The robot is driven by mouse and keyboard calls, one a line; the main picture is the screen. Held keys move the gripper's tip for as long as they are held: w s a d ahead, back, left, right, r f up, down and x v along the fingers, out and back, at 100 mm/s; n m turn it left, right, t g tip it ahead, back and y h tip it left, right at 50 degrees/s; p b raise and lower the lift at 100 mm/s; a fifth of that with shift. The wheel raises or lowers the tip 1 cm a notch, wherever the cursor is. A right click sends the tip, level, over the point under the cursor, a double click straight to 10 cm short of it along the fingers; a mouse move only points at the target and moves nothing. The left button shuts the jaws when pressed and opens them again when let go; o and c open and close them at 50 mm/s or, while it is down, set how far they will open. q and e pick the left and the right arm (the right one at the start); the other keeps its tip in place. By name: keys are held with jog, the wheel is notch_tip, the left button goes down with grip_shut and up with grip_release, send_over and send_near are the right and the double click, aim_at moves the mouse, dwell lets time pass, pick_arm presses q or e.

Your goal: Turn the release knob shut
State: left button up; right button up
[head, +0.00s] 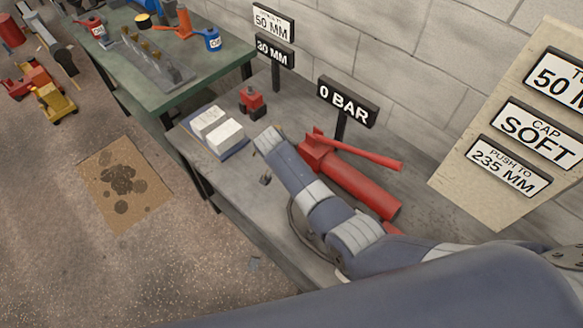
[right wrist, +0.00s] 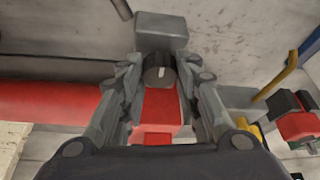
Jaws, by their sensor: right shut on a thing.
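The release knob (right wrist: 160,74) is a dark round knob with a white mark, at the end of a red block (right wrist: 158,112) in the right wrist view. The fingers of my right gripper (right wrist: 160,68) are shut on it, one on each side. The red hand pump (head: 352,186) with its lever lies on the bench in the head view; its near end is partly covered by my right arm. The knob and right fingers cannot be made out there. My left gripper is not in view.
The grey bench (head: 225,168) carries a tray with white blocks (head: 216,128) and a small red object (head: 252,102). A 0 BAR sign (head: 346,102) stands behind the pump. A signboard (head: 500,140) is at the right. A green table (head: 165,85) stands beyond.

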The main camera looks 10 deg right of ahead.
dwell(0.3)
jog(key=o, duration=1.1)
jog(key=shift+c, duration=0.2)
